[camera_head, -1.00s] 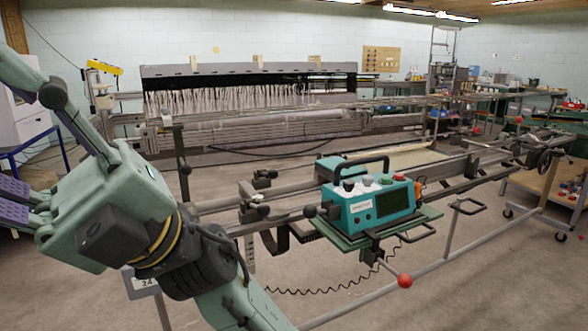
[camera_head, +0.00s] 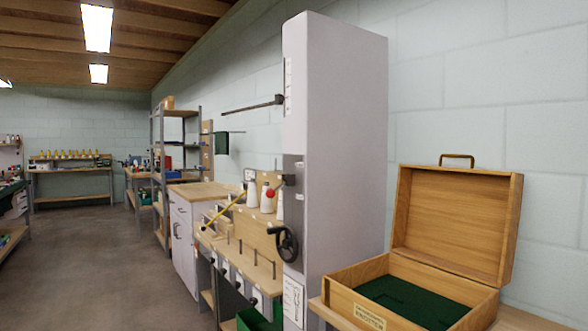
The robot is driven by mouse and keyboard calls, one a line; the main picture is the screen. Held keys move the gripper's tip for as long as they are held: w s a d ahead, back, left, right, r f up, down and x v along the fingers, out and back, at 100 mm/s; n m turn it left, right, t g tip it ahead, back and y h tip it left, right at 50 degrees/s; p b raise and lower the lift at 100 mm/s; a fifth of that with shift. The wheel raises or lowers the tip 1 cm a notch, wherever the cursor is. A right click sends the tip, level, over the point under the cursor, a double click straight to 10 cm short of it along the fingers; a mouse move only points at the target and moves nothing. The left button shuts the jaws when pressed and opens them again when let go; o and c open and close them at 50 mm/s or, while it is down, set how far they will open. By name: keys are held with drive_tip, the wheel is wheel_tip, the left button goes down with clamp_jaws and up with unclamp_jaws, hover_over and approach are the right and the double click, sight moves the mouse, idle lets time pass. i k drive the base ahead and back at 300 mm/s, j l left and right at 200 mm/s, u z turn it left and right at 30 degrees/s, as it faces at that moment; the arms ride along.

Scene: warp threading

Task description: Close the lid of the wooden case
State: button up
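The wooden case (camera_head: 345,302) sits on a wooden surface at the lower right, close to the wall. Its lid (camera_head: 455,218) stands open, tilted up and back, with a dark handle (camera_head: 457,157) on its top edge. A green lining (camera_head: 415,303) shows inside the base, and a label is on the front side. The case's lower front is cut off by the picture's bottom edge. My gripper is not in view.
A tall grey cabinet (camera_head: 340,140) with a black handwheel (camera_head: 286,244) stands just left of the case. Beyond it are a workbench with bottles (camera_head: 252,195) and metal shelving (camera_head: 178,155). The floor (camera_head: 90,260) at left is open.

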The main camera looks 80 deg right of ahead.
sight(465, 222)
drive_tip(key=z, duration=2.95)
